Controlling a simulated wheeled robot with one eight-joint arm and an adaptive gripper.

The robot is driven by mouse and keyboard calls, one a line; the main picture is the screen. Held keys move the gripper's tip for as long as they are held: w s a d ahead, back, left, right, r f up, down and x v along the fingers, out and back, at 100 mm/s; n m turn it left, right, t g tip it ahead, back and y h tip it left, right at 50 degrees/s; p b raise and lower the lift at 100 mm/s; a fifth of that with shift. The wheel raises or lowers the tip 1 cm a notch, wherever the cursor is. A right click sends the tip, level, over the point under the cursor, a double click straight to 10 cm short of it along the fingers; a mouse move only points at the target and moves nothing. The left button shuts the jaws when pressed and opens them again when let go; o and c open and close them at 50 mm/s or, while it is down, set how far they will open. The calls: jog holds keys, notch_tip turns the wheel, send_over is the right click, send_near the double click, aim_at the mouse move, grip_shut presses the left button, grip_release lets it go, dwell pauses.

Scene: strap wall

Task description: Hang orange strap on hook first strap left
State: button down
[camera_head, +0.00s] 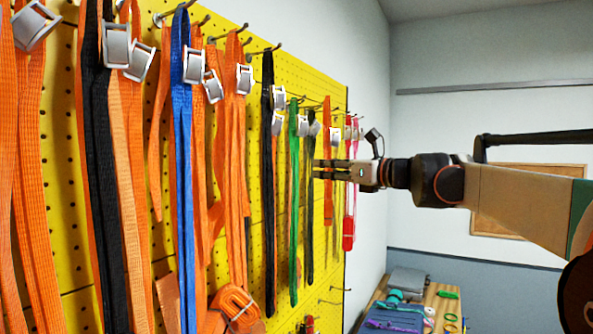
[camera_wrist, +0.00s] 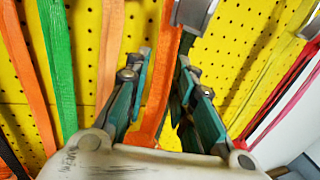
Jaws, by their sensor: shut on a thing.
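My gripper (camera_head: 318,169) reaches in from the right to the yellow pegboard. In the wrist view my gripper (camera_wrist: 164,65) has its two fingers on either side of an orange strap (camera_wrist: 162,90), which runs up between them. A grey buckle (camera_wrist: 195,13) shows at the top of the wrist view, close to this strap. In the head view an orange strap (camera_head: 327,208) hangs at the gripper, partly hidden behind the fingers. Its top lies near the far hooks; I cannot tell whether it rests on one.
The yellow pegboard (camera_head: 262,215) carries several straps: a blue one (camera_head: 182,120), a green one (camera_head: 294,200), black ones, orange ones and a pink one (camera_head: 349,225).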

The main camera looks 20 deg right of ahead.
jog(key=shift+w+a+f+b, duration=0.2)
jog(key=shift+w+a+f, duration=0.15)
jog(key=shift+w+a, duration=0.35)
jog(key=shift+w+a+f+b, duration=0.15)
jog(key=shift+w+a+f, duration=0.25)
jog(key=shift+w, duration=0.4)
jog(key=c, duration=1.3)
grip_release()
